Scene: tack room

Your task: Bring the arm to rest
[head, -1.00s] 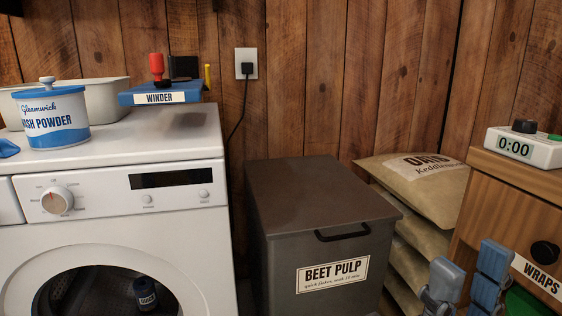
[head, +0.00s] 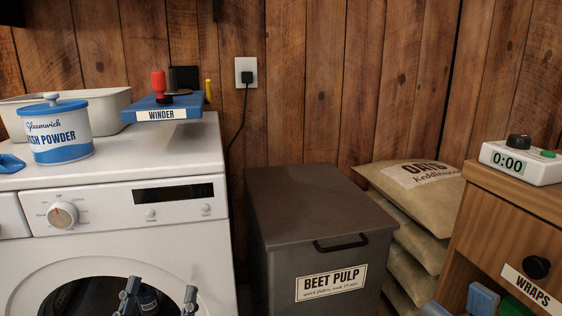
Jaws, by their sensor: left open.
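My left gripper (head: 158,290) is at the bottom of the head view, in front of the washing machine's round door opening. Its two fingers are spread apart.
The white washing machine (head: 120,178) carries a wash powder tub (head: 58,132), a pale basin (head: 110,102) and a blue winder (head: 168,106). A beet pulp bin (head: 320,205), oats sacks (head: 415,190) and a wooden cabinet (head: 540,202) with a timer (head: 522,160) stand to the right.

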